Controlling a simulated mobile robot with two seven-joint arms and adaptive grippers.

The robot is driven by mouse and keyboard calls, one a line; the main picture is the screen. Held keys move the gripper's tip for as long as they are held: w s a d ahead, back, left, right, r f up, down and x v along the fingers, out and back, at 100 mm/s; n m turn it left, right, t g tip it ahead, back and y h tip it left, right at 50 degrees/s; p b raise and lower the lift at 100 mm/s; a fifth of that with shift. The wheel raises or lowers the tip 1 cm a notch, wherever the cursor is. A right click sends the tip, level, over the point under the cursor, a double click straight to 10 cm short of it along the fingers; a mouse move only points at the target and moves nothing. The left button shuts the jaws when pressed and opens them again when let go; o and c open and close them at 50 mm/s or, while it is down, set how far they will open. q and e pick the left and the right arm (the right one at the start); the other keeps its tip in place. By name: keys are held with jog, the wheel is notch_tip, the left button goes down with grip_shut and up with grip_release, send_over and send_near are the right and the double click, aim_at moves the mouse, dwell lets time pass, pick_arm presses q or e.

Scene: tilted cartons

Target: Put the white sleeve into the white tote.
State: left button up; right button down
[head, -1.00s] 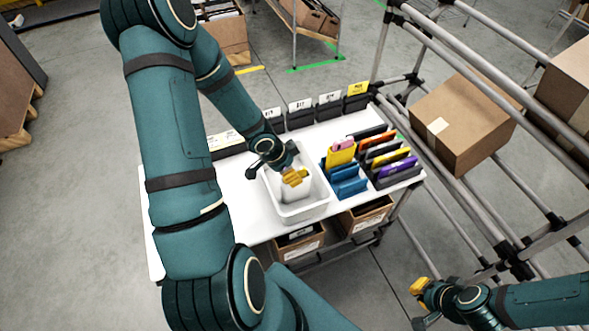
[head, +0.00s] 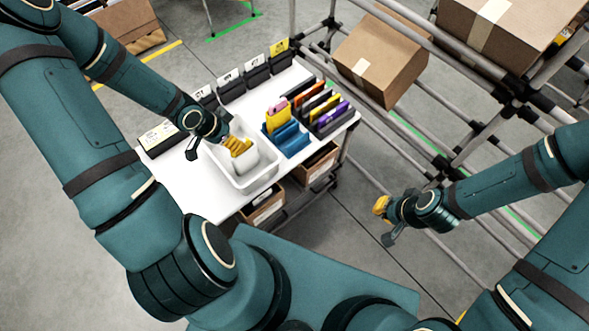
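The white tote (head: 259,184) stands on the white tabletop, in front of the row of labelled dark boxes. The white sleeve (head: 244,164) is upright inside the tote's walls; its lower edge is hard to make out against the white floor. My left gripper (head: 238,146) is over the tote, its yellow fingertips together at the sleeve's top edge and seemingly closed on it. My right gripper (head: 381,206) is away from the table, over the floor to the right. It holds nothing visible, and its finger gap cannot be made out.
Blue holders (head: 288,140) with a yellow and a pink sleeve stand right of the tote, beside dark holders (head: 330,119) with coloured sleeves. Brown cartons (head: 265,207) sit below the tabletop. A pipe rack with a large carton (head: 382,60) stands at right.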

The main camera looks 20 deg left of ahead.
pick_arm(q)
jog(key=s+d+f+n, duration=0.1)
jog(key=d+n, duration=0.1)
jog(key=d, duration=0.6)
jog(key=s+d+f+n+g, duration=0.1)
jog(key=d+f+n, duration=0.1)
jog(key=d, duration=0.5)
jog(key=d+f+n+h, duration=0.1)
jog(key=d+n, duration=0.1)
jog(key=d, duration=0.6)
jog(key=shift+s+d+f+n+g, duration=0.15)
jog(key=shift+s+d+n+g, duration=0.15)
jog(key=shift+s+n+g, duration=0.1)
